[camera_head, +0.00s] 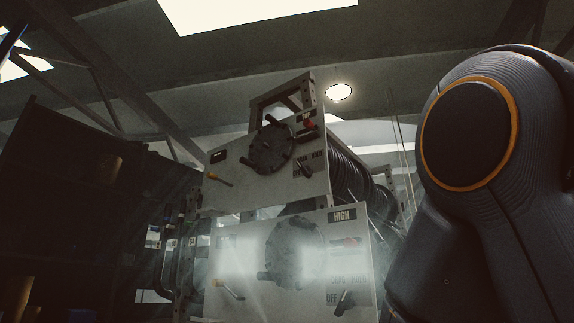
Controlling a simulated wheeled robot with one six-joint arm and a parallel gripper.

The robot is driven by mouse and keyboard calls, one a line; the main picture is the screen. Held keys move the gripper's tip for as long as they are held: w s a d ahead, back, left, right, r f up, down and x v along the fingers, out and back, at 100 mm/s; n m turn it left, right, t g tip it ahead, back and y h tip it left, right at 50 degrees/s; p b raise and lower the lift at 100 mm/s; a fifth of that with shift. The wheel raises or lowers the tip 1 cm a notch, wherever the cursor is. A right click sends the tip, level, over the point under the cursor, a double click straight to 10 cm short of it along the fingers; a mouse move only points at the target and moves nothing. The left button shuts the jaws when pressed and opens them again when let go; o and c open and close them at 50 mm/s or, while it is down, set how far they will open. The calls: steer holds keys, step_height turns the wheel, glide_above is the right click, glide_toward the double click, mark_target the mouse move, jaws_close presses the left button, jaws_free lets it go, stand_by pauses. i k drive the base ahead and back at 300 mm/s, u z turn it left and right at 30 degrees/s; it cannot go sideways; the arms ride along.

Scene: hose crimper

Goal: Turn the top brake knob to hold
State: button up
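The upper white panel (240,184) stands in the middle of the head view and carries a dark round handwheel (271,148). Right of the wheel is a small dark knob (301,169) with small labels beside it, too small to read. It looks like the top brake knob, but its setting cannot be told. A red-tipped handle (310,124) sits above it, under a small label. A yellow-tipped lever (219,180) sticks out at the panel's lower left. My gripper is not in view; only a dark arm link of mine shows at the right.
A lower white panel (250,308) marked HIGH has a similar wheel (292,253), a dark knob (344,300) and a yellow lever (230,290). Black hose coils (352,175) lie behind the upper panel. Dark shelving (75,190) stands at left. Roof beams cross above.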

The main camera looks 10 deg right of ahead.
mark_target(307, 171)
steer(key=u, duration=0.5)
steer(key=k, duration=1.15)
steer(key=u, duration=1.05)
steer(key=i, duration=1.45)
steer(key=z, duration=0.85)
steer(key=i, duration=0.65)
steer(key=z, duration=0.7)
